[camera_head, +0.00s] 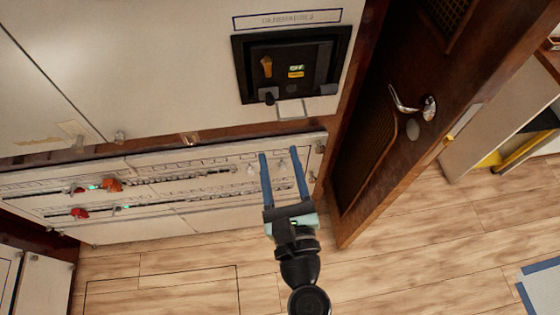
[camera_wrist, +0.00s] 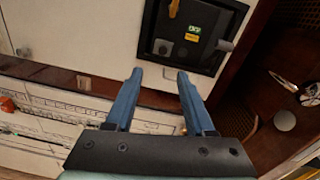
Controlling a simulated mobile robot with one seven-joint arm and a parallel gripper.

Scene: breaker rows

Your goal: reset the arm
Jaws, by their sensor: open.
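My gripper (camera_head: 280,153) has two long blue fingers, spread apart with nothing between them. It is in front of the right part of the breaker panel (camera_head: 180,222), a pale board with rows of breakers. In the wrist view my gripper (camera_wrist: 159,75) points toward the cabinet, below a black breaker unit (camera_wrist: 190,38). In the head view this black unit (camera_head: 293,62) sits in the upper cabinet, above and apart from the fingertips. It has a yellow-orange lever and a small green label. I cannot tell whether the fingers touch the panel.
Red-orange handles (camera_head: 112,185) and green lights are on the panel's left part. A brown wooden door (camera_head: 375,110) with a metal handle (camera_head: 408,103) stands to the right. The wood floor (camera_head: 420,260) is clear at the lower right, up to a blue-edged mat (camera_head: 530,290).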

